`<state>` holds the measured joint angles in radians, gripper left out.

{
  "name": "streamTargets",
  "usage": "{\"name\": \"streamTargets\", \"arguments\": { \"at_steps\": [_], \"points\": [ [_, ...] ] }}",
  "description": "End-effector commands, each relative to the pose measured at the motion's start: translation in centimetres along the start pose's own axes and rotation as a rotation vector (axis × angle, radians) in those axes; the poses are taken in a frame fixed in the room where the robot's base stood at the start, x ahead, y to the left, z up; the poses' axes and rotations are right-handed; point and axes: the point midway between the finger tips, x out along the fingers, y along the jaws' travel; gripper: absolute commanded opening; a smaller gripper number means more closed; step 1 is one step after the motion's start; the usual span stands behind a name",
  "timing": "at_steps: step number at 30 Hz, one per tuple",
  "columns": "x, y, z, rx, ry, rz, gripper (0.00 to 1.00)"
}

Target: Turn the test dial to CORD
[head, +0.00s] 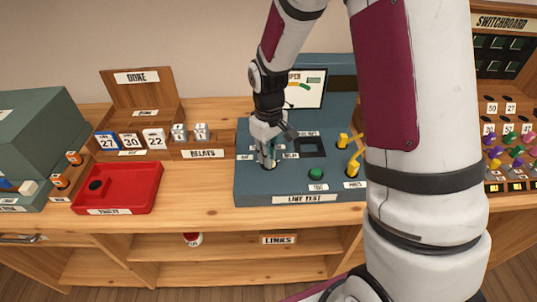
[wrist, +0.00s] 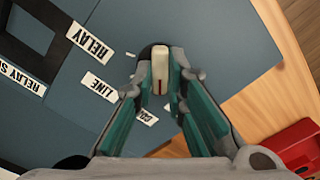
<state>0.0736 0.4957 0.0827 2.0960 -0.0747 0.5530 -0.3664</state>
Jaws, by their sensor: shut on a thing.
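The test dial (wrist: 160,66) is a pale, narrow knob with a red line on its lower part in the wrist view. The line points down the picture, toward the partly hidden label starting "CO" (wrist: 146,116). The "LINE" label (wrist: 97,87) and "RELAY" label (wrist: 90,42) lie to the left. My gripper (wrist: 160,85) has its two teal-padded fingers on either side of the knob, shut on it. In the head view my gripper (head: 267,158) reaches down to the left part of the blue line test panel (head: 300,187); the dial is mostly hidden there by the fingers.
A green button (head: 316,174) and yellow plugs (head: 348,140) are on the panel to the right. A jack board (head: 510,185) is far right. Bare counter lies between tray and panel.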

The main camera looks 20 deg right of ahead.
Motion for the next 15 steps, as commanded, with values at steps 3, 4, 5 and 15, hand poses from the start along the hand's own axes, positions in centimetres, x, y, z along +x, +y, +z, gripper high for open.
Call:
{"name": "streamTargets", "arguments": {
  "at_steps": [3,4,5,15],
  "points": [
    [-0.05,-0.02,-0.01,0.09,0.0,0.001,0.0],
    [-0.05,-0.04,-0.02,0.112,0.0,0.0,0.0],
    [-0.04,-0.05,-0.02,0.134,0.0,0.0,0.0],
    [-0.04,0.0,-0.01,0.307,0.0,0.0,0.0]
  ]
}}
